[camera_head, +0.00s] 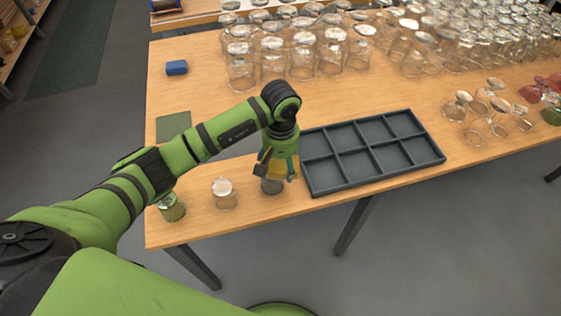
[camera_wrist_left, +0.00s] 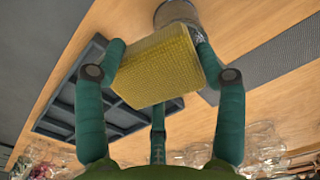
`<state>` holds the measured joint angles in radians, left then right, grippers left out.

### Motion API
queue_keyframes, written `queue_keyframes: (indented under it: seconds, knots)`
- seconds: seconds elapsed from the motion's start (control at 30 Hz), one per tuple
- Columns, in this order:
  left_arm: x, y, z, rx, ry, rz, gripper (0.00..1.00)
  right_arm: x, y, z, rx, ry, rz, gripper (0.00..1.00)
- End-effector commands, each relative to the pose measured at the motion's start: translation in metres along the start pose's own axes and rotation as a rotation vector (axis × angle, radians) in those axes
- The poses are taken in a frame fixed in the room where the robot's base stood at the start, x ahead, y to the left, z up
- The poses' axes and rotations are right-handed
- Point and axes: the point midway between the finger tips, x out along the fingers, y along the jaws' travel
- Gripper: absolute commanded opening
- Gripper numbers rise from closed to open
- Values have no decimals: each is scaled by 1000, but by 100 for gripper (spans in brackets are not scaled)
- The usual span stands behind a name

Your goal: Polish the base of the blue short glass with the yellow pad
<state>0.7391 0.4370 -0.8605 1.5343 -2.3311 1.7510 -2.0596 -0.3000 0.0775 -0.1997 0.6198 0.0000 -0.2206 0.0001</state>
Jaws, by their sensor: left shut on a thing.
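My left gripper (camera_head: 277,172) is over the front part of the table, shut on the yellow pad (camera_head: 282,168). The pad, a thick block with a fine grid texture, fills the space between the fingers in the left wrist view (camera_wrist_left: 158,68). A short greyish-blue glass (camera_head: 271,186) stands directly below the pad; its top is hidden by the pad and fingers. The glass also shows just past the pad in the wrist view (camera_wrist_left: 177,12). I cannot tell whether pad and glass touch. My right gripper is not in view.
A dark tray with several compartments (camera_head: 373,148) lies right of the gripper. A clear glass (camera_head: 225,196) and a green glass (camera_head: 171,208) stand to its left, near the front edge. A blue block (camera_head: 176,68) and green mat (camera_head: 173,126) lie farther back. Many clear glasses (camera_head: 302,58) crowd the back.

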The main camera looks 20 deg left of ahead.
Motion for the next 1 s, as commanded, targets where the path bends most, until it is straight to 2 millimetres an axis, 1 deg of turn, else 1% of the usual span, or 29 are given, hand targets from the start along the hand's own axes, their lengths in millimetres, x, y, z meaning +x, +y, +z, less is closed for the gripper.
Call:
queue_keyframes:
  seconds: [0.27,0.37,0.7,0.87,1.0]
  knots:
    - [6,0,0,0,1,0,44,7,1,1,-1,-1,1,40]
    - [5,-1,-1,0,1,0,44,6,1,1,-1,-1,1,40]
    - [4,-26,-5,-1,2,0,44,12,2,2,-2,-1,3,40]
    - [3,-30,-5,0,1,1,44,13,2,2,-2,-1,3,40]
    - [5,-39,-7,-2,1,-1,44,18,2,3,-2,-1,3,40]
